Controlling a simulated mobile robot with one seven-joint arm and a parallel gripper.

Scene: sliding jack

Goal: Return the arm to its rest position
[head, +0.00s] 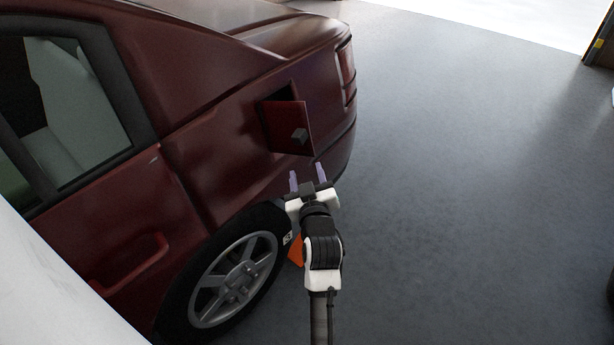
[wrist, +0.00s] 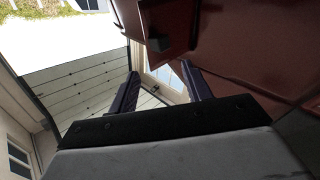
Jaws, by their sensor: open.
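My gripper (head: 308,181) is open and empty, a little below the fuel flap in the head view and beside the car's rear side. In the wrist view my gripper (wrist: 158,88) shows two dark fingers spread apart with nothing between them. The fuel flap (head: 289,127) on the dark red car (head: 215,130) stands open, with a small grey block on its face. In the wrist view the flap (wrist: 172,22) is at the top, ahead of the fingers and apart from them.
The rear wheel (head: 236,279) is left of my arm. An orange object (head: 296,250) shows partly behind my arm, near the wheel. The grey floor (head: 460,200) to the right is clear. A garage door (wrist: 75,85) shows in the wrist view.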

